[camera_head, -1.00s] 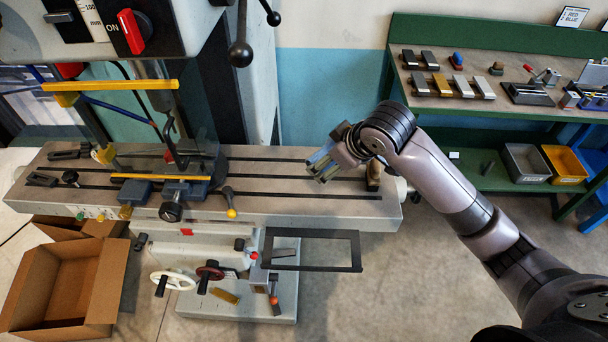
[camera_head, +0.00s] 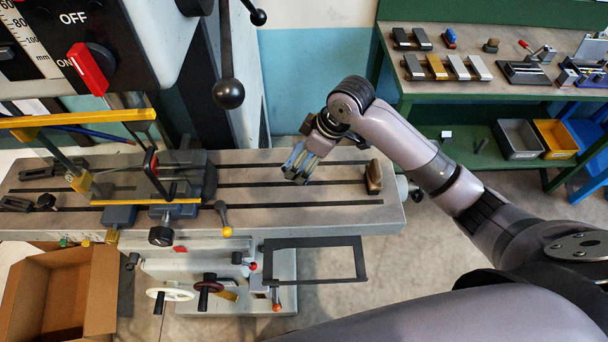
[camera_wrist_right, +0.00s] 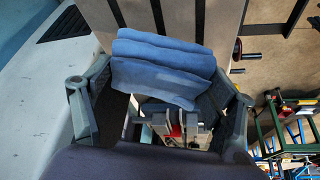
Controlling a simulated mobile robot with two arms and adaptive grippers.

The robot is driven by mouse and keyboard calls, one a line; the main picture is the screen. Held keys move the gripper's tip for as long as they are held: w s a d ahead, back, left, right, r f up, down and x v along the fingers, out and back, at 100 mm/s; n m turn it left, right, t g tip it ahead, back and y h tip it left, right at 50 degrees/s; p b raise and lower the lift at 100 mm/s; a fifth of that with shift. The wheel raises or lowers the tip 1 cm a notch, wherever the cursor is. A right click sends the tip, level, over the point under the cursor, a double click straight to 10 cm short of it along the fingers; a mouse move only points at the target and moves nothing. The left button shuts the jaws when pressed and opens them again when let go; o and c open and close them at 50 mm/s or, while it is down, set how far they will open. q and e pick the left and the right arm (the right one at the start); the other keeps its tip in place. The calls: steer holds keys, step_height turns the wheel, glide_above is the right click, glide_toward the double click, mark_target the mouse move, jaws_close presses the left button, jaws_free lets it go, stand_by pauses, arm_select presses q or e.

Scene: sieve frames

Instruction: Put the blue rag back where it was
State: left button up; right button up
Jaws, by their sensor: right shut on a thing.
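The blue rag (camera_wrist_right: 165,65) is folded and lies between the fingers of my right gripper in the right wrist view. My right gripper (camera_head: 298,165) is shut on it. In the head view the gripper is over the right half of the machine's long slotted table (camera_head: 260,200); a little blue shows at its fingers. I cannot tell how high the rag is above the table. My left gripper is not in view.
A wooden-looking block or brush (camera_head: 374,177) stands at the table's right end. A drilling machine with a red switch (camera_head: 88,68) and yellow-edged guard is at left. A cardboard box (camera_head: 100,290) stands at lower left. A green workbench (camera_head: 470,88) with tools is at right.

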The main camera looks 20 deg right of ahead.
mark_target(304, 166)
steer(key=f, duration=0.4)
steer(key=shift+w+p, duration=0.3)
steer(key=shift+p, duration=0.05)
steer(key=shift+f, duration=1.2)
step_height(304, 166, down, 3)
steer(key=shift+r+p, duration=0.2)
steer(key=shift+p, duration=0.35)
steer(key=shift+f, duration=0.45)
steer(key=o, duration=0.7)
steer(key=shift+o, duration=1.3)
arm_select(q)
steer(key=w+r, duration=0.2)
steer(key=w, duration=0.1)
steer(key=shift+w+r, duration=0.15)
arm_select(e)
steer(key=shift+o, duration=0.3)
